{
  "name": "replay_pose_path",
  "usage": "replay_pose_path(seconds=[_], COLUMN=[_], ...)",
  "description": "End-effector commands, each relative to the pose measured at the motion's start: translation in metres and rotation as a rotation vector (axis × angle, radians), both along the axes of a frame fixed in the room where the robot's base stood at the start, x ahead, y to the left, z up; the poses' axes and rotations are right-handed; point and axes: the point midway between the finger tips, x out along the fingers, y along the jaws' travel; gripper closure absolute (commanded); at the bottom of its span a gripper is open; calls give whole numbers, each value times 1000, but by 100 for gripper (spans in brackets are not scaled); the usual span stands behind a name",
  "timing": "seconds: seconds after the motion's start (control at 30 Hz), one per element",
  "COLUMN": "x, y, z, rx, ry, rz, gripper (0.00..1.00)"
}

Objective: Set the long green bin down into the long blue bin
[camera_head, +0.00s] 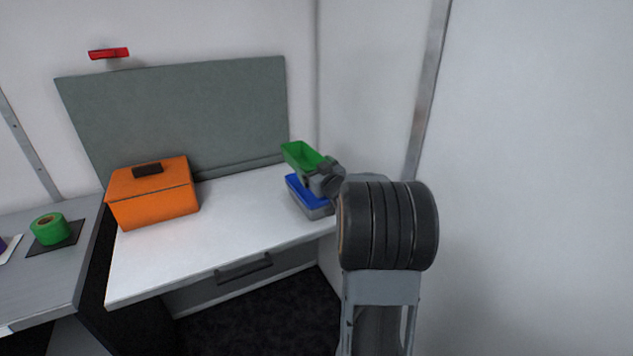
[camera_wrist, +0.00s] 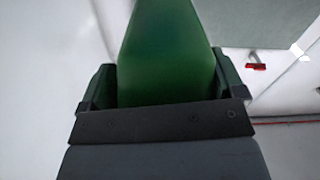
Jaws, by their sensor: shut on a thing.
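The long green bin (camera_head: 300,154) is held above the table near its right back corner. It also fills the middle of the wrist view (camera_wrist: 165,50), between the two jaws. My gripper (camera_head: 323,177) is shut on the green bin's near end; in the wrist view its jaws (camera_wrist: 165,88) stand on both sides of the bin. The long blue bin (camera_head: 302,193) sits on the white table below and just beneath the green bin. Its right part is partly hidden by my gripper, and the gap between the bins is hard to judge.
An orange box (camera_head: 152,200) with a dark handle stands on the left of the white table (camera_head: 225,225). The table's middle is clear. A grey-green panel (camera_head: 180,110) stands behind, and a wall is close on the right. A green tape roll (camera_head: 48,229) lies far left.

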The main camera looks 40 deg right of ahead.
Motion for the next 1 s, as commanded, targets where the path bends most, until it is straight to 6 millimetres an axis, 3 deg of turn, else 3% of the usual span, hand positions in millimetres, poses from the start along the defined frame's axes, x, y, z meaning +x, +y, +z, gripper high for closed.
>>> replay_pose_path(seconds=[0.27, 0.5, 1.0], x=[4, 5, 5], y=[-8, -9, -9], z=[-10, -40, -48], rx=[0, 2, 0], ry=[-1, 1, -1], rz=[-3, -1, -2], gripper=[38, 38, 38])
